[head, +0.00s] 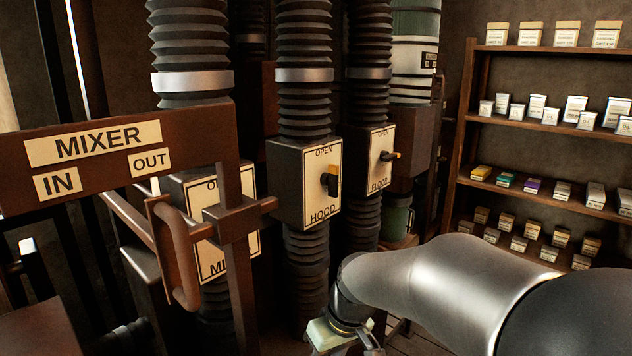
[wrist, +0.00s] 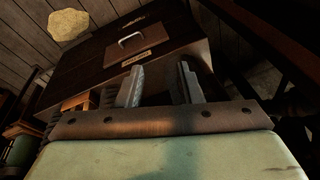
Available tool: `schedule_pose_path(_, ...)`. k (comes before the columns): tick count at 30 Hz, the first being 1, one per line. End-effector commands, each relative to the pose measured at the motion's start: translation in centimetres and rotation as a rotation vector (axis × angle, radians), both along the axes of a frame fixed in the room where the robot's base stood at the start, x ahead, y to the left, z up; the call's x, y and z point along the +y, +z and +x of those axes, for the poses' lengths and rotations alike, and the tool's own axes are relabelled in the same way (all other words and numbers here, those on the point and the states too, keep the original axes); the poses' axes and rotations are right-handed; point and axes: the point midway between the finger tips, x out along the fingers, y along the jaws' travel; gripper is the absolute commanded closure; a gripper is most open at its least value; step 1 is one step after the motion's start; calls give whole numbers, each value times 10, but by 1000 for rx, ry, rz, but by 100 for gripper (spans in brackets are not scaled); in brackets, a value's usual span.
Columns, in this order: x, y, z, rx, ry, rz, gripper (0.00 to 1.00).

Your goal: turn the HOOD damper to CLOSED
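The HOOD damper (head: 308,187) is a dark box on a ribbed black duct, with a cream plate reading OPEN at the top and HOOD at the bottom. Its small dark handle (head: 330,181) has a yellow end and appears roughly upright; I cannot make out a CLOSED mark. My gripper (wrist: 160,78) is open and empty in the wrist view, its two grey fingers apart. In the head view its pale green body shows low at the bottom edge, below the HOOD box and apart from it. The fingertips are not clear there.
The MIXER sign (head: 195,130) and a brown lever frame (head: 233,222) stand at left, partly hiding another damper plate. Shelves (head: 545,50) are at right. A dark handled case (wrist: 150,50) shows beyond my fingers.

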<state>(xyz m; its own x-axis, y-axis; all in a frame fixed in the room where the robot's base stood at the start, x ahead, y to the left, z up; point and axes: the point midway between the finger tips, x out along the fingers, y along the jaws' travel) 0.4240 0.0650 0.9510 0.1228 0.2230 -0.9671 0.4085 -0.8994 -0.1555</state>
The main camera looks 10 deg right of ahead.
Motion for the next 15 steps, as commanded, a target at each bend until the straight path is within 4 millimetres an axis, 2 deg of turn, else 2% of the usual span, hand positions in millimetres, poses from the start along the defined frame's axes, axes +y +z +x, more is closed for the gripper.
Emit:
schedule_pose_path(1, 3, -10, 19, -24, 24, 45, 67)
schedule_pose_path(4, 11, -10, 63, -112, 96, 160, 67)
schedule_pose_path(5, 13, -7, 78, -150, 119, 202, 67)
schedule_pose_path(6, 12, 0, 99, -214, 144, 261, 67)
schedule_pose_path(8, 6, 19, 129, -328, 175, 353, 67)
schedule_pose_path(9, -3, 37, 149, -418, 187, 410, 67)
schedule_pose_path(11, -23, 71, 172, -563, 196, 488, 67)
schedule_pose_path(12, -42, 96, 184, -666, 195, 530, 67)
schedule_pose_path(14, -74, 136, 195, -817, 185, 578, 67)
schedule_pose_path(15, -97, 162, 198, -913, 176, 598, 67)
